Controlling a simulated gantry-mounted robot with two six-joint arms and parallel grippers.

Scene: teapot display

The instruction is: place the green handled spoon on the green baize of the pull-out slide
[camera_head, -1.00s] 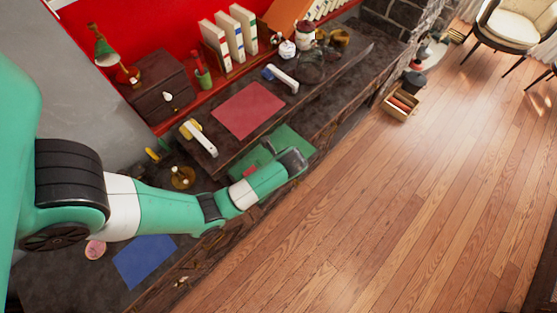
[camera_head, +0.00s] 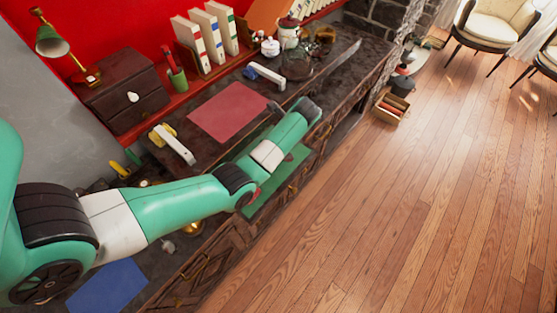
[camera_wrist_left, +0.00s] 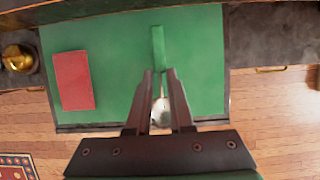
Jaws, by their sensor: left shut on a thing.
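The spoon's green handle (camera_wrist_left: 158,47) stands out ahead of my left gripper (camera_wrist_left: 160,76) in the left wrist view. The gripper is shut on the spoon, and its pale bowl (camera_wrist_left: 161,113) shows between the fingers. The green baize (camera_wrist_left: 120,35) of the pull-out slide lies beneath the spoon. I cannot tell whether the spoon touches it. In the head view my left arm crosses over the baize (camera_head: 283,178) and hides part of it; the fingers and spoon are hidden there. My right gripper is in neither view.
A red block-like thing (camera_wrist_left: 73,80) lies on the baize, left of the spoon. A brass object (camera_wrist_left: 17,58) stands beyond the slide's left edge. A red mat (camera_head: 230,112) and a white-handled item (camera_head: 174,144) lie on the desk. Wooden floor (camera_head: 400,220) lies beyond the slide.

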